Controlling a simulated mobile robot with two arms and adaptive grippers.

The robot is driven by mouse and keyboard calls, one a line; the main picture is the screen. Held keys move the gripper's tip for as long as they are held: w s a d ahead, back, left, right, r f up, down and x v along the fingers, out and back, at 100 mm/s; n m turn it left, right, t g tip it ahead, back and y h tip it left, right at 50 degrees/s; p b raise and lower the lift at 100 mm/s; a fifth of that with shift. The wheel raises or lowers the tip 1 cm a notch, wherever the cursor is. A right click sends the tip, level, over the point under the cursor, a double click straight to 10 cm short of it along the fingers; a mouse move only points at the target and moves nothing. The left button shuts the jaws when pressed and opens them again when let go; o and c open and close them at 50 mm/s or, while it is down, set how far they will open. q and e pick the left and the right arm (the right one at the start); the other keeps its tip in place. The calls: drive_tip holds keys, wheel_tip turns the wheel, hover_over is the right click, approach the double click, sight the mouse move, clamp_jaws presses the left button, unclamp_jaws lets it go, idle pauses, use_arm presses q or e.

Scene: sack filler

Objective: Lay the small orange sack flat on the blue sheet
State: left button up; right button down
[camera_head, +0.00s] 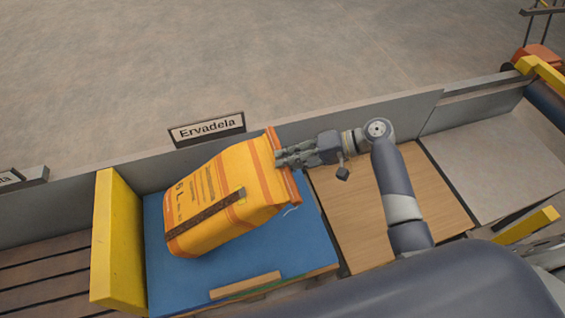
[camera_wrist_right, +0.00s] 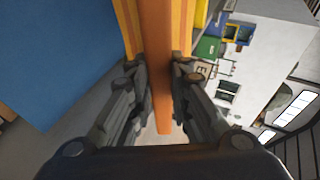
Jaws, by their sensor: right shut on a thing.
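The small orange sack (camera_head: 215,195) is over the blue sheet (camera_head: 300,245) in the head view, tilted, with its lower end toward the left. Its top seam is at the right end. My right gripper (camera_head: 280,158) is shut on that top edge, near its far corner. In the right wrist view the orange edge of the sack (camera_wrist_right: 155,60) runs between the two fingers of the right gripper (camera_wrist_right: 163,75). Whether the sack's underside fully touches the sheet cannot be told. My left gripper is not in view.
A yellow block (camera_head: 117,240) stands at the sheet's left edge. A low grey wall (camera_head: 330,125) with an "Ervadela" sign (camera_head: 207,129) runs behind. A wooden strip (camera_head: 245,285) lies at the sheet's front. A bare wooden board (camera_head: 350,215) is to the right.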

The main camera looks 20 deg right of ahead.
drive_tip(key=f+y+b, duration=0.1)
drive_tip(key=f+b, duration=0.4)
drive_tip(key=b, duration=0.1)
drive_tip(key=d+f+y+b, duration=0.1)
drive_tip(key=f+y+b, duration=0.1)
drive_tip(key=f+b, duration=0.4)
drive_tip(key=f+m+y+b, duration=0.1)
drive_tip(key=f+b, duration=0.4)
drive_tip(key=b, duration=0.2)
drive_tip(key=shift+d+f+t+y, duration=0.15)
drive_tip(key=shift+d+t+y, duration=0.25)
drive_tip(key=c, duration=1.4)
unclamp_jaws()
drive_tip(key=shift+f, duration=0.15)
drive_tip(key=shift+d, duration=0.1)
drive_tip(key=v, duration=1.2)
drive_tip(key=shift+w, duration=0.1)
